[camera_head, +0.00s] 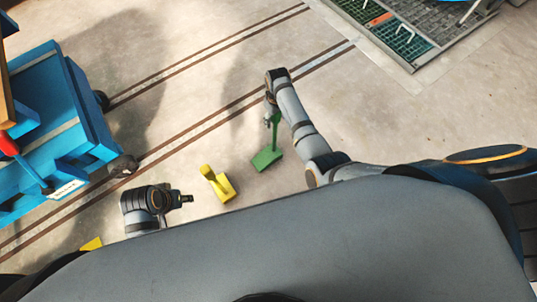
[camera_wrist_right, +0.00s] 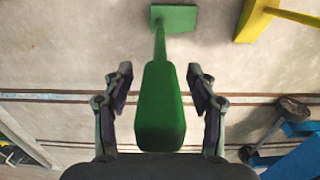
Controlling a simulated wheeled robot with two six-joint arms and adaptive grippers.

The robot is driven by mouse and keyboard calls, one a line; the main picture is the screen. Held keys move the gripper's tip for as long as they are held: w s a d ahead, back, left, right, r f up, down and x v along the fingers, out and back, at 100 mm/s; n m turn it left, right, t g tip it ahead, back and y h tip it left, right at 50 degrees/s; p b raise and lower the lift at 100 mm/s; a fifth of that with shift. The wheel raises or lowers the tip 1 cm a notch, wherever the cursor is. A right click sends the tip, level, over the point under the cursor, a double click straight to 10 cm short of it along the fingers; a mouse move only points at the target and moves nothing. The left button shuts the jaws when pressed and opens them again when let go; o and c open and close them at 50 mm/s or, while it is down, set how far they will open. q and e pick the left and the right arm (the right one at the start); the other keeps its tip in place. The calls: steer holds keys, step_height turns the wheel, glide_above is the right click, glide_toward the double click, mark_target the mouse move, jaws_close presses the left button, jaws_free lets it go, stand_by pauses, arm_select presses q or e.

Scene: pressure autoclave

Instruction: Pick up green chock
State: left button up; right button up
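The green chock (camera_head: 266,158) is on the floor, with its flat base down and its long handle rising toward my right gripper (camera_head: 271,115). In the right wrist view, the handle's thick end of the green chock (camera_wrist_right: 160,110) is between the two fingers of the right gripper (camera_wrist_right: 160,88). A gap shows on each side, so the fingers are open and not touching it. My left gripper (camera_head: 186,199) is off to the left, near a yellow chock; whether its fingers are open does not show.
A yellow chock (camera_head: 221,186) is on the floor left of the green one, and shows in the right wrist view (camera_wrist_right: 257,18). Another yellow piece (camera_head: 92,244) is at lower left. A blue wheeled cart (camera_head: 85,98) is at left. A floor grating (camera_head: 405,43) is at top right.

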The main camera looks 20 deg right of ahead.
jaws_close()
steer(key=shift+r, duration=0.1)
stand_by(0.4)
